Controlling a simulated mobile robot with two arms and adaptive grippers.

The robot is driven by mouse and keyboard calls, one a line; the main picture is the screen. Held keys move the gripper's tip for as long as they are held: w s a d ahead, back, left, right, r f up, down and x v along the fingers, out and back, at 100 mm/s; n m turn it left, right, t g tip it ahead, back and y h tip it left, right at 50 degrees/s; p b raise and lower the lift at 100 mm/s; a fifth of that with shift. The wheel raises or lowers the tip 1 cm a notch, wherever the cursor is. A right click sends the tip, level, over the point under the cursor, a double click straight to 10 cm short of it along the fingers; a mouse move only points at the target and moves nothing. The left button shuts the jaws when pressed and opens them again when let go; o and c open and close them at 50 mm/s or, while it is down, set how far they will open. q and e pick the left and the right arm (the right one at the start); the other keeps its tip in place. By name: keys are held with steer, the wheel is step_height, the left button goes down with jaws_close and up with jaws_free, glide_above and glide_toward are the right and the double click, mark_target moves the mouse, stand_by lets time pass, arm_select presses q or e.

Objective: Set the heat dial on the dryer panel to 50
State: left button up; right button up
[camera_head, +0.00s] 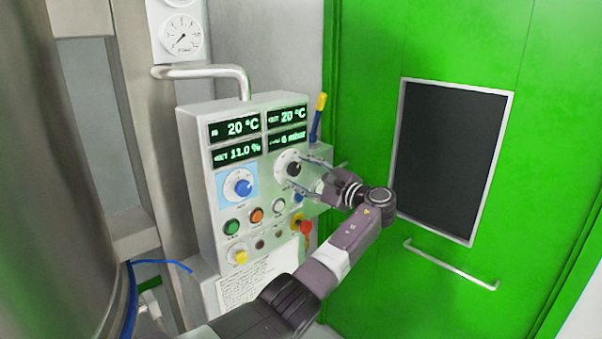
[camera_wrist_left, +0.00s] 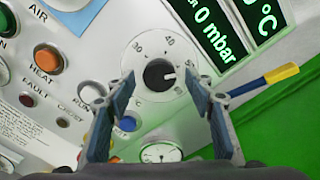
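The heat dial is a black knob on a round white scale (camera_head: 293,168) at the right of the grey dryer panel (camera_head: 207,209). In the left wrist view the black knob (camera_wrist_left: 158,75) has a white mark pointing right. The numeral beside the mark is too partly hidden to read surely; 30 shows at the scale's upper left. My left gripper (camera_head: 297,172) is open in front of the dial. In the left wrist view its two fingers (camera_wrist_left: 158,82) stand apart, one on each side of the knob, with gaps. My right gripper is not in view.
A blue dial (camera_head: 239,186) sits left of the heat dial, with green (camera_head: 232,227) and orange (camera_head: 256,215) buttons below. Displays (camera_head: 243,127) sit above; a yellow-handled lever (camera_head: 319,112) and a red knob (camera_head: 306,227) are at the right edge. A green door (camera_head: 370,60) stands behind.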

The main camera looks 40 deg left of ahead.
arm_select(q)
steer(key=s+d, duration=0.1)
steer(key=d, duration=1.1)
steer(key=shift+f, duration=0.1)
stand_by(0.4)
